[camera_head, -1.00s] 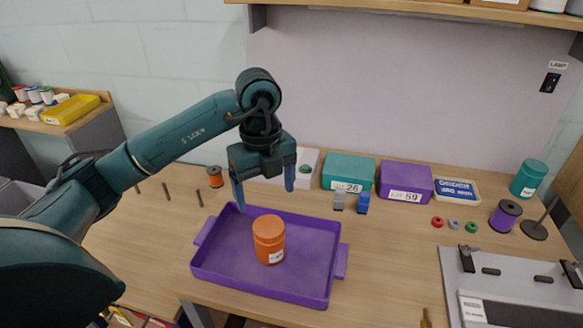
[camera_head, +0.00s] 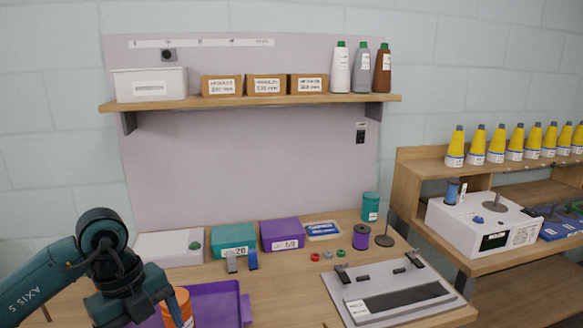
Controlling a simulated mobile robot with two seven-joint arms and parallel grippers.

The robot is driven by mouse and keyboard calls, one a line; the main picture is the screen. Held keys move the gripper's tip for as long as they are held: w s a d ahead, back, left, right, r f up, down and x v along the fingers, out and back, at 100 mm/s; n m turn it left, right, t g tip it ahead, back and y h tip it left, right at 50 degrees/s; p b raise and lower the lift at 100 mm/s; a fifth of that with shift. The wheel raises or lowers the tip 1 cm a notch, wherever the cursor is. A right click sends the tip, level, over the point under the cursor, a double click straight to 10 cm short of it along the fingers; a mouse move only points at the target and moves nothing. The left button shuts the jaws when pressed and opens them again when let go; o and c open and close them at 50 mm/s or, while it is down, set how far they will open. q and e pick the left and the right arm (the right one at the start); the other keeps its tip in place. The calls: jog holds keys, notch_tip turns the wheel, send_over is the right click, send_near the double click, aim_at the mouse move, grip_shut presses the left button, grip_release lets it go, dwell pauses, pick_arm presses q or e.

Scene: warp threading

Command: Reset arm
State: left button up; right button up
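My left gripper (camera_head: 138,314) is at the lower left edge of the head view, pointing down. Its right finger shows in front of the orange jar (camera_head: 183,305), and the lower ends of the fingers are cut off by the frame. The fingers look spread, with nothing seen between them. The jar stands in the purple tray (camera_head: 222,304), partly hidden by my gripper. My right gripper is not in view.
A teal box (camera_head: 233,238) and a purple box (camera_head: 281,234) stand at the table's back. A grey board (camera_head: 400,299) lies at the right front. A shelf (camera_head: 250,101) overhangs the back. A white machine (camera_head: 480,228) sits on a side table at right.

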pick_arm(q)
jog(key=s+d+f+m+g+h, duration=0.1)
jog(key=s+d+m+h, duration=0.1)
jog(key=d+h, duration=0.35)
jog(key=s+d+f+m+g+h, duration=0.1)
jog(key=s+d+m+g+h, duration=0.15)
jog(key=d, duration=0.65)
jog(key=d+r+n+t+h+p, duration=0.2)
jog(key=d+r+n+t+h, duration=0.4)
jog(key=h, duration=0.5)
jog(key=w+a+f+n+t+y, duration=0.25)
jog(key=f+n+t+y, duration=0.2)
jog(key=n+t, duration=0.3)
jog(key=w+a+f+n+t+y, duration=0.1)
jog(key=a+f+n+t+y, duration=0.25)
jog(key=n+t+y, duration=0.35)
jog(key=s+a+f+n+g+y, duration=0.3)
jog(key=s+f, duration=0.2)
jog(key=f, duration=0.3)
jog(key=s+a+f+n+g+y+p, duration=0.1)
jog(key=s+a+f+n+g+y, duration=0.1)
jog(key=s+f, duration=0.3)
notch_tip(320, 180, down, 3)
jog(key=shift+s+a+f+n+g+y, duration=0.2)
jog(key=shift+s+a+n+g+y, duration=0.35)
jog(key=shift+n, duration=0.35)
pick_arm(e)
jog(key=shift+w+d+r+h, duration=0.15)
jog(key=shift+w+d+h, duration=0.3)
jog(key=shift+d, duration=0.2)
